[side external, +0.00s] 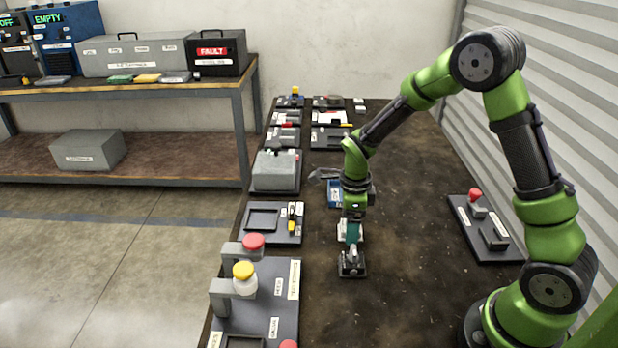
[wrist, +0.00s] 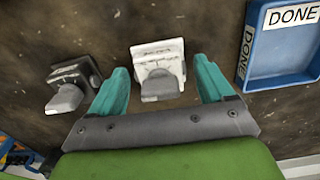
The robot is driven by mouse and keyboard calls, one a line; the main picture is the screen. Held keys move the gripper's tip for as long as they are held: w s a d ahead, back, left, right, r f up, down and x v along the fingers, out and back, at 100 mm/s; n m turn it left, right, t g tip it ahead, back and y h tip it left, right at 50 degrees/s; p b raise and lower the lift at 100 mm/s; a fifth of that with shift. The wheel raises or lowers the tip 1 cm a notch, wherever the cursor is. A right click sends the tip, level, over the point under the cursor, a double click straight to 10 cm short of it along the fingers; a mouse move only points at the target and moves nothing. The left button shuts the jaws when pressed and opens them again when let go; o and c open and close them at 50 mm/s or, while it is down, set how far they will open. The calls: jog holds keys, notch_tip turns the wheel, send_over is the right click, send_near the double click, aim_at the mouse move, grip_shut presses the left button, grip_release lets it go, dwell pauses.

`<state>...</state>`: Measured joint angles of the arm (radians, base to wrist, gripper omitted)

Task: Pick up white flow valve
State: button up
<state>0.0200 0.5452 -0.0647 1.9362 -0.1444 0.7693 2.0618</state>
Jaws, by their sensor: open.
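The white flow valve (wrist: 160,68) stands on the dark table in the wrist view, a white labelled block with a grey knob at its near side. In the side external view it shows partly (side external: 349,232) behind my gripper. My gripper (wrist: 165,84) is open, with one teal finger on each side of the valve in the picture. The side external view shows my gripper (side external: 353,234) low over the table; I cannot tell whether the fingers touch the valve. A black valve (wrist: 72,88) with a grey knob is left of the fingers, and also shows in the side external view (side external: 351,264).
A blue tray marked DONE (wrist: 283,75) lies right of the white valve, and behind my gripper in the side external view (side external: 334,194). Panels with red and yellow knobs (side external: 262,300) line the left table edge. A red-button panel (side external: 486,228) lies right.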

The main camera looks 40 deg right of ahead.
jog(key=c, duration=1.2)
jog(key=shift+r, duration=0.2)
